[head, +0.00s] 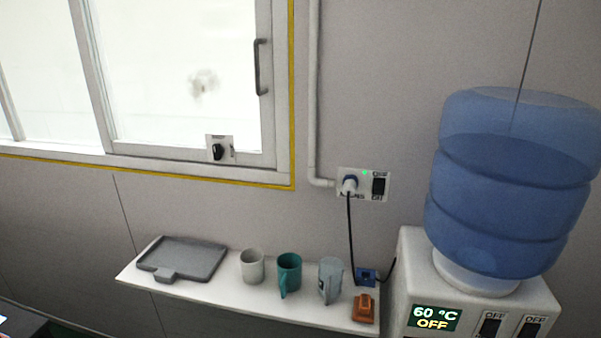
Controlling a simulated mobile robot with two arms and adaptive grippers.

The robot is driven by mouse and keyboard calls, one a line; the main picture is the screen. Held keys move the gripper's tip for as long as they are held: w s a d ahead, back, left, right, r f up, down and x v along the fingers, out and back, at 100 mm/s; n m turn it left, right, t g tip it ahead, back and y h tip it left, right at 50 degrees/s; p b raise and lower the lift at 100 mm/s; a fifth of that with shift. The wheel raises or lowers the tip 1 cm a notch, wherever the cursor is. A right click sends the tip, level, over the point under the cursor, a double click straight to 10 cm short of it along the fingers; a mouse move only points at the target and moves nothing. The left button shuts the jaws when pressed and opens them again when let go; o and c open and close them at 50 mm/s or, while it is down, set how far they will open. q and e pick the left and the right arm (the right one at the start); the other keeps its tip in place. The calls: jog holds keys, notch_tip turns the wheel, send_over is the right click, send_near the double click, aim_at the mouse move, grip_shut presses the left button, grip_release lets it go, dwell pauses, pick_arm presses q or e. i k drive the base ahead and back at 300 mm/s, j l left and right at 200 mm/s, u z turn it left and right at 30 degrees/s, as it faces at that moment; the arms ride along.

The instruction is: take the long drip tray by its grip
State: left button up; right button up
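A grey drip tray (184,257) lies flat on the left end of a white wall shelf (235,297). A short tab-like grip (164,276) sticks out from its front edge, toward the shelf's front. Nothing touches or covers the tray. Neither of my grippers shows in the head view.
Right of the tray stand a pale mug (252,266), a teal mug (289,272) and a grey-blue jug (330,281). An orange item (363,308) and a blue item (366,277) lie beyond them. A water dispenser (475,290) bounds the right. A window (180,75) is above.

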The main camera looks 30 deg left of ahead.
aim_at(170, 258)
jog(key=u, duration=1.7)
